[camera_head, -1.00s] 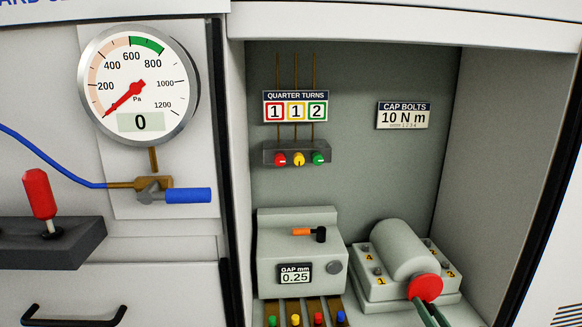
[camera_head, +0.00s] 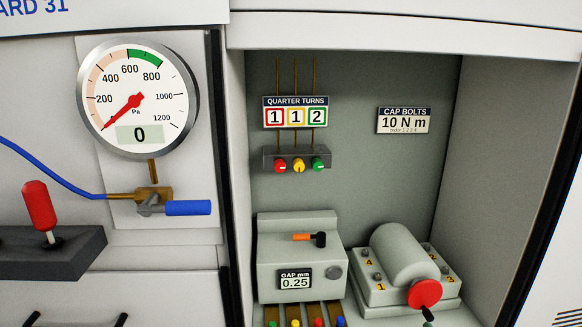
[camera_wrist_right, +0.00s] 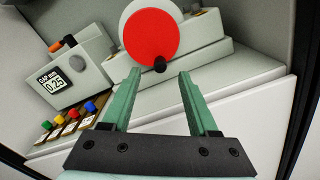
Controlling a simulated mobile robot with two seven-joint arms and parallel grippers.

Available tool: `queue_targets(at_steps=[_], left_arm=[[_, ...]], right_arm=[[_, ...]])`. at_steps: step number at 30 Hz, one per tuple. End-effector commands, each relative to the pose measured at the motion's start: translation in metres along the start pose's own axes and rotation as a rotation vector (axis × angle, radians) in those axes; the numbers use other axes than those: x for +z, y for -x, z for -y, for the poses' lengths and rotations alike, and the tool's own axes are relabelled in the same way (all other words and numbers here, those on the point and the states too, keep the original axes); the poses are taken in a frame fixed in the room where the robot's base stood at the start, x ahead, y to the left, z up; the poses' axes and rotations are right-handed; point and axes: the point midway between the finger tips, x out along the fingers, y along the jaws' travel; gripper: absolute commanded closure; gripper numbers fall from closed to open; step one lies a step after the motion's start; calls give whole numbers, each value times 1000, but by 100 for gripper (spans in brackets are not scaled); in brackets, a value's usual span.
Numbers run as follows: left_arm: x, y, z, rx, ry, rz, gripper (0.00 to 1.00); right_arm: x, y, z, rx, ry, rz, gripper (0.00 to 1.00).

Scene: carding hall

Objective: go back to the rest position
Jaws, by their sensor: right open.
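In the right wrist view my right gripper (camera_wrist_right: 159,72) shows two green fingers spread apart with nothing between them. The red disc (camera_wrist_right: 150,36) with its small black knob (camera_wrist_right: 160,65) lies just beyond the fingertips, and they look apart from it. In the head view the same red disc (camera_head: 425,293) sits on the front of the grey cylinder housing (camera_head: 400,252). Only a sliver of a green finger shows at the bottom edge below it. My left gripper is not in view.
The grey gap unit (camera_head: 300,262) with several coloured knobs stands left of the housing inside the recess. A round gauge (camera_head: 138,97), a blue-handled valve (camera_head: 187,208) and a red lever (camera_head: 39,205) are on the left panel. The recess's right wall (camera_head: 495,150) is bare.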

Motion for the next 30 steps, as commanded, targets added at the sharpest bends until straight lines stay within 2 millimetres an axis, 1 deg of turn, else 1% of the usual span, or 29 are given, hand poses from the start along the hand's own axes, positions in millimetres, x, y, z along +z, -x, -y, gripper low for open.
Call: queue_targets(at_steps=[3, 12, 14, 16, 17, 20, 21, 23, 24, 26, 27, 29, 30], left_arm=[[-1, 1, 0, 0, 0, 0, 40], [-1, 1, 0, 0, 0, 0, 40], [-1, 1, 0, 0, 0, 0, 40], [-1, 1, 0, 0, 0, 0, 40], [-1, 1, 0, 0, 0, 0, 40], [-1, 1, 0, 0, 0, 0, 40], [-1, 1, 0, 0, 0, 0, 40], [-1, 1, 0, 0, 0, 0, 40], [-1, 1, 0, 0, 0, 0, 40], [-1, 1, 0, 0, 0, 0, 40], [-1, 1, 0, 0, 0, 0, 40], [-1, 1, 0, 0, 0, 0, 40], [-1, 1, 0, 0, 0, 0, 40]], right_arm=[[0, 5, 0, 0, 0, 0, 40], [-2, 6, 0, 0, 12, -5, 40], [-7, 8, -1, -1, 62, -22, 40], [-21, 14, -3, 1, 189, -65, 40], [-29, 18, -4, 4, 269, -91, 40], [-65, 36, -8, 38, 623, -201, 40], [-81, 46, -10, 64, 791, -250, 40], [-104, 61, -13, 118, 1047, -317, 40], [-119, 72, -15, 162, 1215, -356, 40], [-139, 89, -18, 239, 1466, -407, 40], [-151, 101, -20, 299, 1631, -434, 40], [-169, 120, -24, 401, 1875, -464, 40], [-180, 132, -26, 477, 2034, -475, 40]])
